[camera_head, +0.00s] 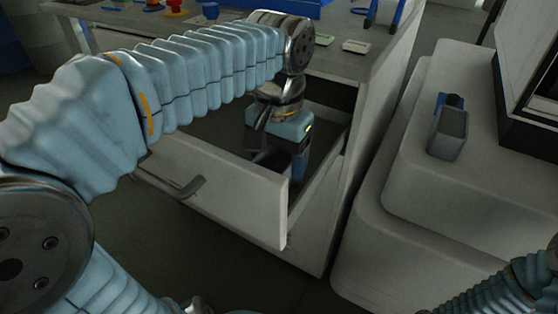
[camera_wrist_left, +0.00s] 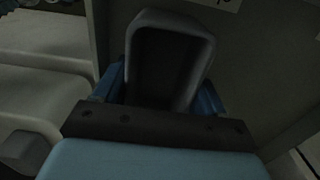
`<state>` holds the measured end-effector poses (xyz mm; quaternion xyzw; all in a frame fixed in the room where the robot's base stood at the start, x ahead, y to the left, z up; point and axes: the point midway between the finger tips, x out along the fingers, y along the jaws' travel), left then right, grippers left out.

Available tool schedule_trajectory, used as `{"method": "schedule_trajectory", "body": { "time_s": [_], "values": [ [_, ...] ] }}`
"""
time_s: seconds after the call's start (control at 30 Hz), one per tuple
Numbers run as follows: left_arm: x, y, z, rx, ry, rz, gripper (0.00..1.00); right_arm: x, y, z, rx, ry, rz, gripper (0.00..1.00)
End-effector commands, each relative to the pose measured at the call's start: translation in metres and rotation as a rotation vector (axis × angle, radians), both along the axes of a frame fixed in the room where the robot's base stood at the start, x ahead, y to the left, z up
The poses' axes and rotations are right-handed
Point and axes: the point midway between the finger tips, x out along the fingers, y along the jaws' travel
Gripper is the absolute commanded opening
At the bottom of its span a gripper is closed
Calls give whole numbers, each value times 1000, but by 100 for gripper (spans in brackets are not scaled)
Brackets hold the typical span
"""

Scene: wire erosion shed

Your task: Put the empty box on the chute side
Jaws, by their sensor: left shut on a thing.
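A grey, open-topped box (camera_wrist_left: 168,62) is between the blue fingers of my left gripper (camera_wrist_left: 165,92) in the left wrist view. Its dark inside shows nothing that I can make out. In the head view my left gripper (camera_head: 298,160) points down into the open drawer and is shut on this box, which the wrist and fingers mostly hide. Another grey box (camera_head: 448,132) stands on the pale ledge at the right, with a blue part behind it; I cannot see whether it holds anything. My right gripper is out of view. I cannot tell which spot is the chute side.
The open drawer (camera_head: 225,198) juts out below the worktop (camera_head: 345,62), its front and side walls close around my left gripper. Small trays and coloured parts lie on the worktop. The stepped pale machine base (camera_head: 430,205) is at the right, with bare room beside the second box.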

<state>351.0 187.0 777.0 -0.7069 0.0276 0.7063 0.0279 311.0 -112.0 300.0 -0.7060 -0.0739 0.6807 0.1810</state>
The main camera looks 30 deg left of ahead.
Motion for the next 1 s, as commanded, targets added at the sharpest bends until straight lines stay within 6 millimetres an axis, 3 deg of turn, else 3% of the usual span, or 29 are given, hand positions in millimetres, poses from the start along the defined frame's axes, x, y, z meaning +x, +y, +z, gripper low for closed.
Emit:
{"method": "schedule_trajectory", "body": {
  "time_s": [0.2, 0.23, 0.37, 0.73, 0.87, 1.0],
  "values": [
    [0, 0, -4, -1, 0, -1, 36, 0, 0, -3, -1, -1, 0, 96],
    [0, 0, -3, -1, 1, 0, 75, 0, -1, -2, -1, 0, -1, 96],
    [0, 0, -2, -1, 0, 0, 95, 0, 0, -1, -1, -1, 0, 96],
    [0, 0, 5, 0, -2, -1, 96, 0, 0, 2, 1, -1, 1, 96],
    [1, -1, 27, -2, -3, -1, 96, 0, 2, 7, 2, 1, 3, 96],
    [1, -1, 62, -3, -4, -2, 96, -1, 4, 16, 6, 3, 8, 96]
  ]
}}
